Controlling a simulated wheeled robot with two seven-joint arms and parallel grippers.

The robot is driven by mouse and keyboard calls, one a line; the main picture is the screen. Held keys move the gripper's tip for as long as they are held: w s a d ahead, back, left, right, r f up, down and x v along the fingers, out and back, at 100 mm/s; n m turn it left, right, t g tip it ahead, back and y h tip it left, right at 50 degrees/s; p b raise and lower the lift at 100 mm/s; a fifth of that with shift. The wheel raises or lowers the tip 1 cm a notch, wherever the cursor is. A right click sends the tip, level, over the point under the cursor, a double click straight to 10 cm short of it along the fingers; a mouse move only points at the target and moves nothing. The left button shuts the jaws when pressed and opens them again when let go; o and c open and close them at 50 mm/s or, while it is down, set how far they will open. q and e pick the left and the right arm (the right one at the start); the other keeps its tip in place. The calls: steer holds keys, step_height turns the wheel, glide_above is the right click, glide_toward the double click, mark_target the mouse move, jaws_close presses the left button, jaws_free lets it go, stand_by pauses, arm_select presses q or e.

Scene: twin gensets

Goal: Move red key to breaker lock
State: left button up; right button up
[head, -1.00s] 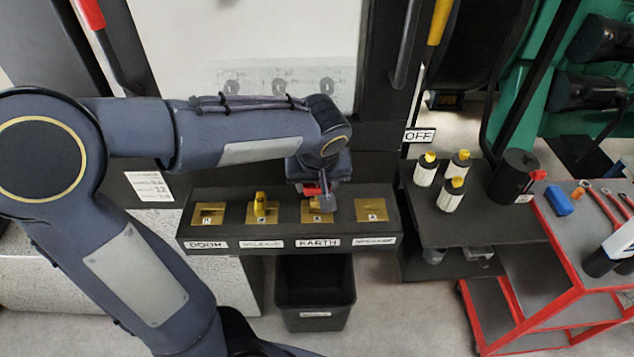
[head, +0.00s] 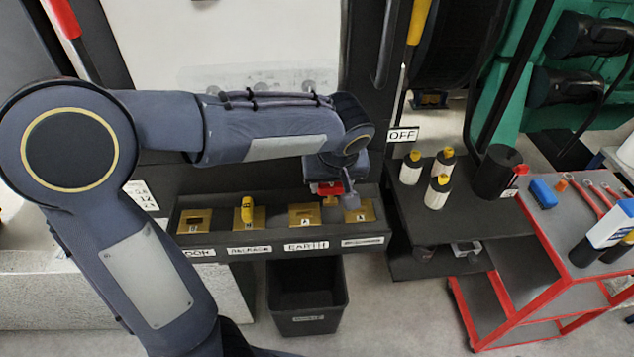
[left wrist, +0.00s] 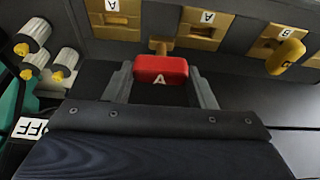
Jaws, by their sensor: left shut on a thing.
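My left gripper (head: 338,199) is shut on the red key (head: 328,189), which has a white A on its head in the left wrist view (left wrist: 160,72). Its brass shank points toward the lock box (head: 385,228). In the head view the key is between the EARTH lock plate (head: 304,222) and the rightmost brass lock plate (head: 366,217). The rightmost plate's label is too small to read. In the left wrist view both plates carry an A, and the key appears apart from their slots. My right gripper is not in view.
A yellow key (head: 247,207) stands in the second plate; the DOOR plate (head: 195,218) is at the far left. A dark bin (head: 308,312) is below the box. Right are a shelf with yellow-topped cylinders (head: 439,190) and a red cart (head: 530,255).

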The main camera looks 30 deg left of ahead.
arm_select(q)
steer(key=w+d, duration=0.3)
steer(key=d, duration=0.2)
steer(key=shift+w+d, duration=0.2)
steer(key=shift+d, duration=0.05)
stand_by(0.4)
steer(key=shift+f+m+b, duration=0.3)
steer(key=shift+f+b, duration=0.7)
steer(key=shift+f, duration=0.15)
steer(key=shift+f+b, duration=1.35)
steer(key=shift+b, duration=0.2)
steer(key=o, duration=1.2)
steer(key=shift+c, duration=0.2)
